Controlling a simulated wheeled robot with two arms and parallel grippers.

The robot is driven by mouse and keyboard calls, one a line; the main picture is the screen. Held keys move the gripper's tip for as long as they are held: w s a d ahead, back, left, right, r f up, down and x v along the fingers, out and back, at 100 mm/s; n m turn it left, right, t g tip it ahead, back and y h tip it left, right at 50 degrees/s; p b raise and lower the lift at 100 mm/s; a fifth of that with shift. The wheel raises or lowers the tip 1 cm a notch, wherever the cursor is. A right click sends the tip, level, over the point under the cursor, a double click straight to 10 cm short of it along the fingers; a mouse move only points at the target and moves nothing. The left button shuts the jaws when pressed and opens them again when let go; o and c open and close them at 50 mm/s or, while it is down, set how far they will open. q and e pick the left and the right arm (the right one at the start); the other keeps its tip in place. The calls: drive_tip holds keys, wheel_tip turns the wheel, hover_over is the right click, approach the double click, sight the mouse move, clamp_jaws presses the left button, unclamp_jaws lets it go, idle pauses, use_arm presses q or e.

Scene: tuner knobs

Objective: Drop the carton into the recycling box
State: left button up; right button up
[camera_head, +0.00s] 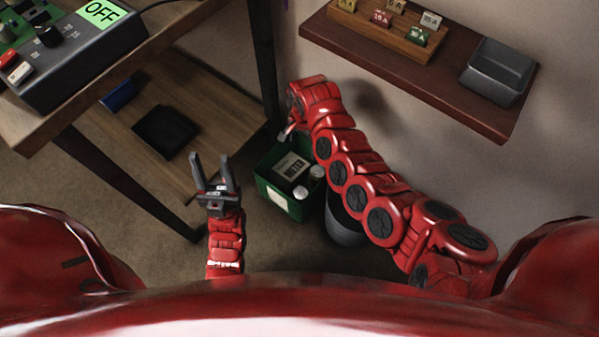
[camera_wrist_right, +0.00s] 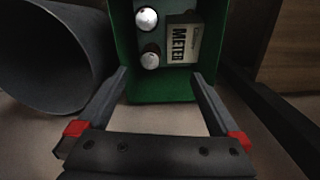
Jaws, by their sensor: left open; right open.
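The carton marked METER (camera_head: 292,166) lies inside the green recycling box (camera_head: 296,212) on the floor. In the right wrist view the carton (camera_wrist_right: 183,40) shows inside the green box (camera_wrist_right: 160,91), beside two round white tops (camera_wrist_right: 147,19). My right gripper (camera_wrist_right: 160,73) is open and empty in front of the box, with the carton beyond its fingers. In the head view its fingers are mostly hidden by my right arm. My left gripper (camera_head: 214,157) is open and empty, left of the box.
A dark grey bin (camera_head: 344,226) stands right of the box, partly behind my right arm. A bench (camera_head: 60,125) with a device reading OFF (camera_head: 99,11) is at left; its lower shelf (camera_head: 215,105) holds a black tray (camera_head: 164,132). A wall shelf (camera_head: 440,70) is at upper right.

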wheel_tip(320, 180, up, 11)
drive_tip(key=p, duration=0.2)
drive_tip(key=shift+p, duration=0.3)
